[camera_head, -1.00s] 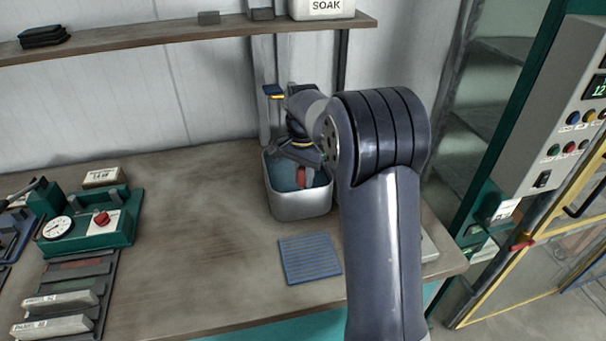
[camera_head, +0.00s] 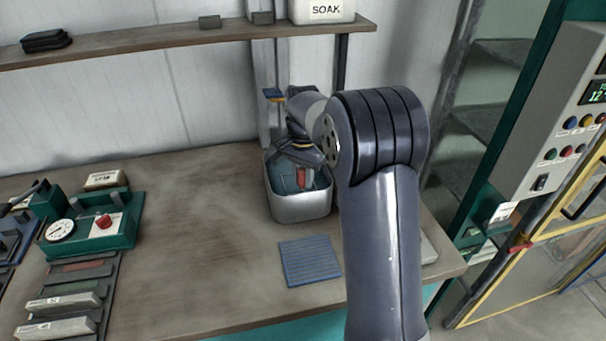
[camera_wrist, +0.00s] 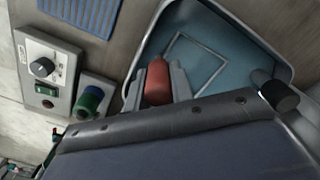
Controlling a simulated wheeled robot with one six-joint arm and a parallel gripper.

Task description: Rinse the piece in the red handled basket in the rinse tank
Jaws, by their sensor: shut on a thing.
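The rinse tank (camera_head: 302,208) is a pale metal tub with blue water on the bench; it also shows in the wrist view (camera_wrist: 146,48). My gripper (camera_head: 303,172) reaches down into the tank's opening. In the wrist view my gripper (camera_wrist: 158,88) is shut on the red handle (camera_wrist: 158,80), with a finger on each side of it. The red handle also shows inside the tank in the head view (camera_head: 301,175). A thin pale rectangular outline (camera_wrist: 196,62) shows in the blue water, perhaps the basket's rim. The piece cannot be made out.
A blue ribbed mat (camera_head: 310,260) lies in front of the tank. A green device with a gauge (camera_head: 95,232) stands at left. A shelf (camera_head: 180,38) with a SOAK container (camera_head: 322,10) runs above. A control box (camera_wrist: 44,68) shows beside the tank. The bench between is clear.

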